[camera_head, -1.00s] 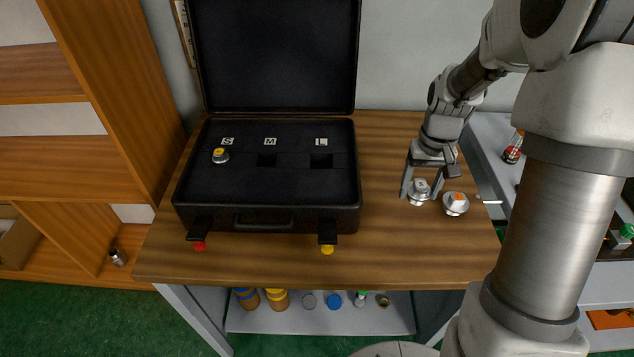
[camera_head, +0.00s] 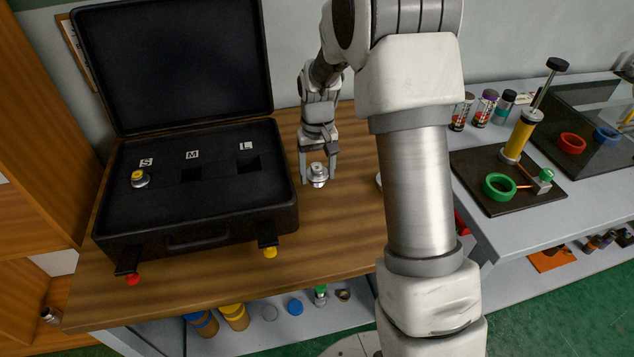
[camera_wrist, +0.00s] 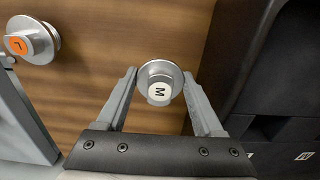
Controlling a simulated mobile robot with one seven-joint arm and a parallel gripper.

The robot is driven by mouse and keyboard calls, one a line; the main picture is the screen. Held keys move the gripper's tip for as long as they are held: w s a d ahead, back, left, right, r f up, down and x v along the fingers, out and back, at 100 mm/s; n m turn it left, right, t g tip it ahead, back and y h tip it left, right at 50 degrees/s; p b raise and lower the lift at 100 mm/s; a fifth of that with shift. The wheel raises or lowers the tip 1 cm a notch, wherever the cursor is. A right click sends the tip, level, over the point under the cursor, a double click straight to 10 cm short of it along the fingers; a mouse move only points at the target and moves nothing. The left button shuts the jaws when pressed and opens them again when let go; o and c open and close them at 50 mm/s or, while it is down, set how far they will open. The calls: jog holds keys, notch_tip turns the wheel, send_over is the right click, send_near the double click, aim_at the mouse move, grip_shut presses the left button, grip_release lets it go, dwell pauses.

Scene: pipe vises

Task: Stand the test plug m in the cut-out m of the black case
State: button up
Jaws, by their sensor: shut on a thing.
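The test plug m (camera_head: 317,175) is a silver round plug with a pale top. In the wrist view its white cap marked M (camera_wrist: 160,90) shows between the fingers. My gripper (camera_head: 318,178) is shut on it, to the right of the black case, at or just above the table; I cannot tell which. The black case (camera_head: 190,215) stands open on the table. Its cut-out m (camera_head: 191,174) is a dark, empty square below the M label, in the middle of the row.
A plug with a yellow top (camera_head: 139,179) stands in the S cut-out. The L cut-out (camera_head: 248,164) is empty. In the wrist view, a plug with an orange L cap (camera_wrist: 30,42) stands on the table. The open lid (camera_head: 170,65) rises behind the case.

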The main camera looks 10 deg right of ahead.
aim_at(318, 184)
jog(key=shift+f, duration=1.9)
jog(key=shift+f, duration=0.1)
jog(key=o, duration=1.5)
jog(key=shift+c, duration=0.2)
